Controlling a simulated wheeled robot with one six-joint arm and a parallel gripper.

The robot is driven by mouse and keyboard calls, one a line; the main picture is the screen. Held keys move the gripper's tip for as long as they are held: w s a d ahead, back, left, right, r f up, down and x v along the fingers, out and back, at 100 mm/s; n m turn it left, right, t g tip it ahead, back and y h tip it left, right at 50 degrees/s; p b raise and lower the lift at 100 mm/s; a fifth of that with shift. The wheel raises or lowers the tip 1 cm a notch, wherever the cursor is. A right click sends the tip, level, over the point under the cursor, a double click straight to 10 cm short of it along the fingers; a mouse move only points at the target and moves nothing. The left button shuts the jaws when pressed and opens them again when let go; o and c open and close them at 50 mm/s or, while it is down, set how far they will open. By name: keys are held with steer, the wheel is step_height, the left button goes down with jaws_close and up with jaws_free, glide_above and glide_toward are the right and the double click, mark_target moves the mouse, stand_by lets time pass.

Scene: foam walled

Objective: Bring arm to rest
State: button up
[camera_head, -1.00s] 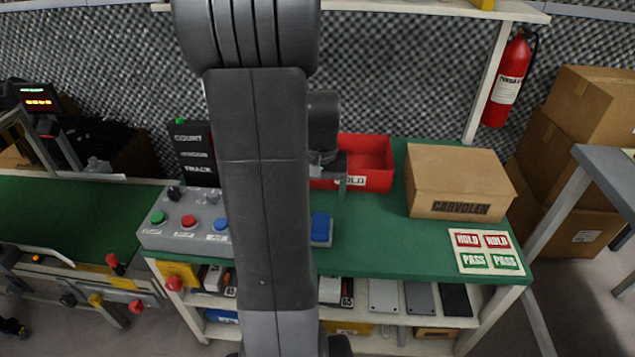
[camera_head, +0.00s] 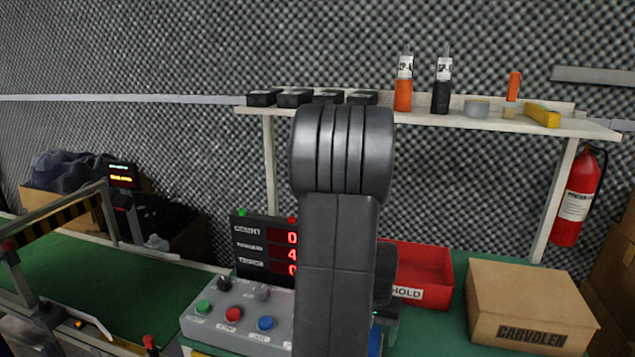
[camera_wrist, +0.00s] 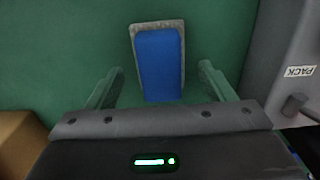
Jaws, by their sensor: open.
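My arm stands upright in the middle of the head view and hides part of the green bench (camera_head: 435,320). My gripper (camera_head: 386,328) is low behind it, mostly hidden. In the wrist view my gripper (camera_wrist: 160,70) is open, with its two greenish fingers spread wide. A blue block with a grey edge (camera_wrist: 160,60) lies on the green surface, seen between the fingers and apart from both. Only a blue sliver of it (camera_head: 375,342) shows beside my arm in the head view. I cannot tell how far above it the fingers are.
A red HOLD bin (camera_head: 424,270) and a cardboard box (camera_head: 530,300) stand right of my arm. A grey button panel (camera_head: 240,312) and a count display (camera_head: 262,250) stand left. A shelf (camera_head: 480,122) with bottles crosses above. A fire extinguisher (camera_head: 577,197) hangs at right.

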steer(key=shift+r, duration=0.5)
steer(key=shift+f, duration=0.1)
